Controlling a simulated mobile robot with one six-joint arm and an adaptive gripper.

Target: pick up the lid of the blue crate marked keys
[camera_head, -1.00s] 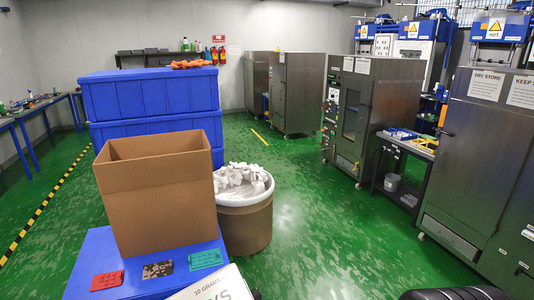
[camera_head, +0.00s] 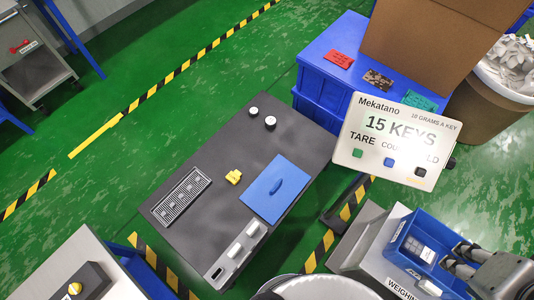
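A flat blue lid (camera_head: 275,189) with a raised handle lies on the dark grey table (camera_head: 228,140), right of the table's middle. A blue open crate (camera_head: 398,238) stands on the weighing station at the lower right, with a small light label on its near side that is too small to read surely. A pale grey item (camera_head: 421,250) lies inside it. My gripper (camera_head: 453,257) is at the crate's right end, far right of the lid. Its two dark fingers look apart, with nothing seen between them.
A slotted grey tray (camera_head: 181,196), a yellow piece (camera_head: 234,177) and two white round knobs (camera_head: 270,122) are on the table. A cardboard box (camera_head: 440,40) stands behind.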

